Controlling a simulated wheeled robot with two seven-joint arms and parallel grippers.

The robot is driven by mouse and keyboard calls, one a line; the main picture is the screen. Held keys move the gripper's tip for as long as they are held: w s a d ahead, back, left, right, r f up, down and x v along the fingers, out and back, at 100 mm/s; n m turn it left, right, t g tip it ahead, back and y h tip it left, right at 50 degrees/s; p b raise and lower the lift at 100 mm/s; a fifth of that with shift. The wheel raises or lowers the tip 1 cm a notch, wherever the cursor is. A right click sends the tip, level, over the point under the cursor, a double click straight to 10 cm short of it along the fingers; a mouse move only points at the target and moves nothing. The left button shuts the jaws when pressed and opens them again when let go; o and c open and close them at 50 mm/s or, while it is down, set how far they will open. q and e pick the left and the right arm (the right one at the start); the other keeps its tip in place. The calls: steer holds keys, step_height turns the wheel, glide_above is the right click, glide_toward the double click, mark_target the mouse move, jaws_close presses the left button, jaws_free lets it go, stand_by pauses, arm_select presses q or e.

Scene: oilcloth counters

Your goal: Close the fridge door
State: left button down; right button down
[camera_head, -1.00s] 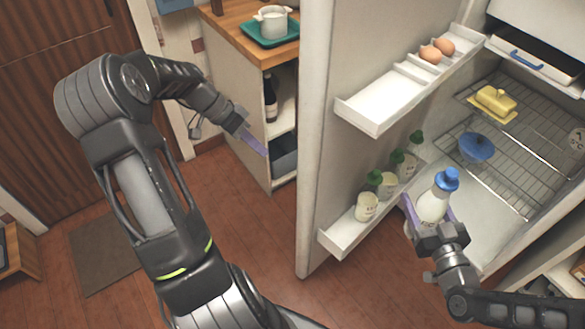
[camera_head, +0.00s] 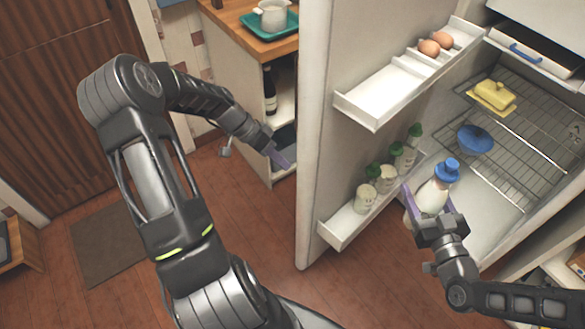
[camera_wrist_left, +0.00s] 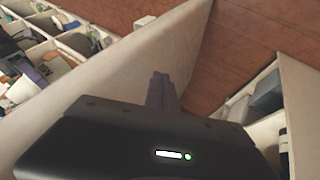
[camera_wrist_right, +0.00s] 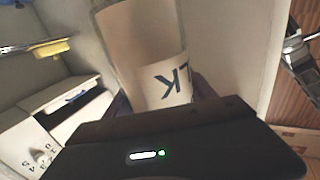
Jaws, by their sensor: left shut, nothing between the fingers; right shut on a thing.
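The fridge door (camera_head: 340,60) stands wide open, its inner side with shelves facing right. Its outer face also shows in the left wrist view (camera_wrist_left: 115,65). My left gripper (camera_head: 284,160) is shut and empty, left of the door on its outer side; whether it touches the door I cannot tell. My right gripper (camera_head: 428,205) is shut on a milk bottle (camera_head: 433,195) with a blue cap, in front of the fridge opening, beside the lower door shelf. The bottle's label shows close up in the right wrist view (camera_wrist_right: 172,82).
The upper door shelf (camera_head: 375,105) holds eggs; the lower door shelf (camera_head: 345,228) holds several green-capped jars (camera_head: 364,198). Inside the fridge, a butter dish (camera_head: 493,95) and blue bowl (camera_head: 475,139) sit on wire racks. A wooden-topped cabinet (camera_head: 240,100) stands behind the door.

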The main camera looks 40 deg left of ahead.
arm_select(q)
steer(key=d, duration=0.2)
steer(key=d+p, duration=0.1)
steer(key=d, duration=0.1)
steer(key=shift+s+d+f, duration=0.1)
steer(key=shift+s+f, duration=0.05)
steer(key=shift+s, duration=0.05)
stand_by(0.3)
